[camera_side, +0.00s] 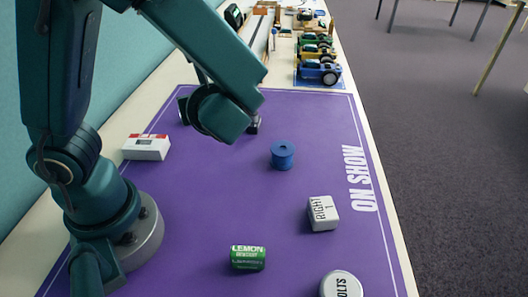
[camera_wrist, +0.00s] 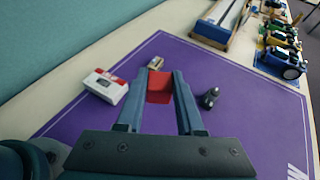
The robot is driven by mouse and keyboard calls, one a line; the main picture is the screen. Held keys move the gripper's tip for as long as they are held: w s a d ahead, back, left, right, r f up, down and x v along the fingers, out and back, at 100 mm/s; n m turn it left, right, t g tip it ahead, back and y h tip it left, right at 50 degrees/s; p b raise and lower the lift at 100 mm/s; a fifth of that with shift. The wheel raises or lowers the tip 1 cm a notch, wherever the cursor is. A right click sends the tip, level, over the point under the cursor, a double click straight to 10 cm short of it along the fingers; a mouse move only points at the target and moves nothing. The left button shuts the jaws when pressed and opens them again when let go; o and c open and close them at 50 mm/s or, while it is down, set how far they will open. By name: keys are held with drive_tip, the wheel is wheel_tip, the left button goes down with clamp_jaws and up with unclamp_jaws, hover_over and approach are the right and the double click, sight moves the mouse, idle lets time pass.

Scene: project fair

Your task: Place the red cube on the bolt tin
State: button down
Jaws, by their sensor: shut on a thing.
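The red cube (camera_wrist: 159,88) is held between the two fingers of my gripper (camera_wrist: 160,80) in the wrist view. In the side view my arm hides the cube and most of the gripper. The bolt tin (camera_side: 341,285) is a round white tin with dark lettering at the bottom of the side view, partly cut off by the edge. It stands on the purple mat, well apart from my gripper. The tin is not in the wrist view.
On the purple mat (camera_side: 225,205) are a blue cylinder (camera_side: 282,155), a white block marked RIGHT (camera_side: 322,213), a green LEMON can (camera_side: 248,257) and a red-white box (camera_side: 146,147). A dark small object (camera_wrist: 209,98) stands right of my fingers. Toy cars (camera_side: 318,72) line the back.

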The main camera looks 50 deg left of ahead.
drive_tip(key=s+d+f+n+g+h, duration=0.2)
drive_tip(key=s+d+n+g+h, duration=0.3)
drive_tip(key=d+n+g+h, duration=0.35)
drive_tip(key=s+d+f+n+g+h, duration=0.3)
drive_tip(key=s+d+n+g+h, duration=0.2)
drive_tip(key=d+n+g, duration=0.5)
drive_tip(key=w+d+r+n+t+h, duration=0.3)
drive_tip(key=w+r+n+t+h, duration=0.2)
drive_tip(key=w+n+t+h, duration=0.4)
drive_tip(key=w+d+r+n+t+h, duration=0.4)
drive_tip(key=w+r+n+t, duration=0.15)
drive_tip(key=n, duration=0.65)
hover_over(339, 287)
drive_tip(key=shift+m, duration=0.25)
wheel_tip(339, 287, down, 12)
drive_tip(key=shift+f, duration=2.25)
